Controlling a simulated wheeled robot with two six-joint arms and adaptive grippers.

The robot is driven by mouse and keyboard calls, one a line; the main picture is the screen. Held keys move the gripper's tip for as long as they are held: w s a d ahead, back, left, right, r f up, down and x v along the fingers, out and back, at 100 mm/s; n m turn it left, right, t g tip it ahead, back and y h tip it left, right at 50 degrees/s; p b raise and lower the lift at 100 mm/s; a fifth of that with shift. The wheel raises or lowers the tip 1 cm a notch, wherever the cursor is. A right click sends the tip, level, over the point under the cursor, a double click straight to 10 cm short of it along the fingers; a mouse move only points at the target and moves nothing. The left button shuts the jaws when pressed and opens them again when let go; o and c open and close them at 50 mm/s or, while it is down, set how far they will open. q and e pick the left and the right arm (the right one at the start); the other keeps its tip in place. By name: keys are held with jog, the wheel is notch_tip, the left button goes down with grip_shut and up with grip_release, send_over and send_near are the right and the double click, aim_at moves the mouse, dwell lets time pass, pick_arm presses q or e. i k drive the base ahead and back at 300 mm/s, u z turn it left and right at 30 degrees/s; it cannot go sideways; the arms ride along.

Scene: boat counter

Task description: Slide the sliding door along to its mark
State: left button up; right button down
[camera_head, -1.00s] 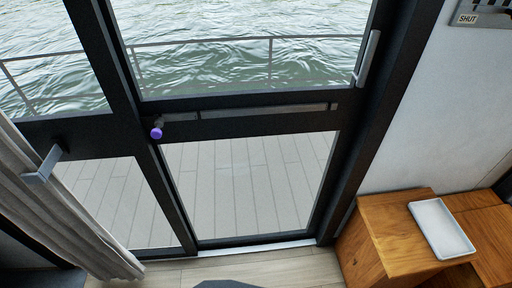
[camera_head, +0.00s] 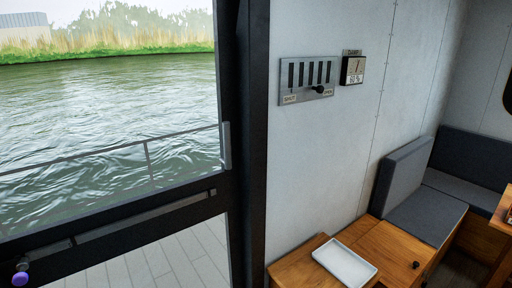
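The sliding door (camera_head: 110,222) is a black-framed glass panel at the left, with water showing through it. Its right edge stands against a thick black post (camera_head: 254,150). A grey upright handle (camera_head: 226,146) is on that edge. A long grey bar (camera_head: 150,215) runs along the door's middle rail. A purple knob (camera_head: 20,279) sits at the bottom left corner. I cannot tell which thing is the door's mark. Neither of my grippers is in view.
A grey slotted panel (camera_head: 307,80) with a black knob is on the white wall, its left label reading "SHUT". A small sign (camera_head: 352,70) is beside it. A white tray (camera_head: 344,262) lies on a wooden cabinet (camera_head: 393,250). A grey cushioned bench (camera_head: 428,213) stands at the right.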

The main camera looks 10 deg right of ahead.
aim_at(63, 248)
jog(key=z, duration=0.85)
jog(key=k, duration=1.15)
jog(key=z, duration=1.1)
jog(key=i, duration=1.1)
jog(key=u, duration=0.35)
jog(key=i, duration=0.9)
jog(key=u, duration=1.45)
jog(key=i, duration=0.6)
jog(key=u, duration=0.6)
